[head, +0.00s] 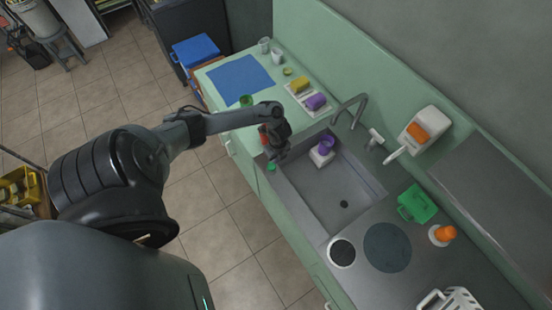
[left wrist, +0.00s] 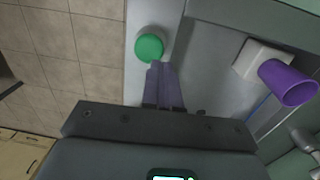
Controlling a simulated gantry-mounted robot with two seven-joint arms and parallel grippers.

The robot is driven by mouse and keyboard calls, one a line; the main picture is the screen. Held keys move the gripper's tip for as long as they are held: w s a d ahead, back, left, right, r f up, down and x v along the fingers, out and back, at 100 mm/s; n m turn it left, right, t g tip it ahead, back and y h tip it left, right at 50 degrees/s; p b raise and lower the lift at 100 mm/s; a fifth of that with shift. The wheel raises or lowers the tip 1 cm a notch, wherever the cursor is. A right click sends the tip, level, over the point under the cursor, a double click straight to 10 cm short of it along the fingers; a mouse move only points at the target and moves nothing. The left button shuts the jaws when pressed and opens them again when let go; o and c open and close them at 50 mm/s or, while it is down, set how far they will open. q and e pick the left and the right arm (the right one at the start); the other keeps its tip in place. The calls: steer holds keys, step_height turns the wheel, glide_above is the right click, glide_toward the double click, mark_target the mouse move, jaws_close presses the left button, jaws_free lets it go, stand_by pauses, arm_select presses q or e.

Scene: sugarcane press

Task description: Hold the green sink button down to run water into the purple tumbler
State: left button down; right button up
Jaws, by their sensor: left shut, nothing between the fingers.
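The green button (head: 271,168) sits on the front rim of the sink, and shows as a round green cap (left wrist: 149,47) in the left wrist view. My left gripper (head: 274,157) is shut and empty, its fingertips (left wrist: 158,70) at the near edge of the button in the wrist picture; I cannot tell whether they touch it. The purple tumbler (head: 326,144) stands on a white block (head: 321,157) in the sink's back left corner. It also shows in the left wrist view (left wrist: 287,84). My right gripper is not in view.
The grey sink basin (head: 335,190) is otherwise empty. The faucet (head: 349,108) rises behind the tumbler. A tray with yellow and purple sponges (head: 316,101) lies left of the sink. A green box (head: 417,204) and an orange-topped item (head: 443,234) stand to the right.

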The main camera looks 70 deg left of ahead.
arm_select(q)
step_height(320, 180, up, 9)
steer(key=shift+w+r+p, duration=0.2)
steer(key=shift+w+p, duration=0.2)
steer(key=shift+w, duration=0.05)
stand_by(1.1)
steer(key=shift+s, duration=0.1)
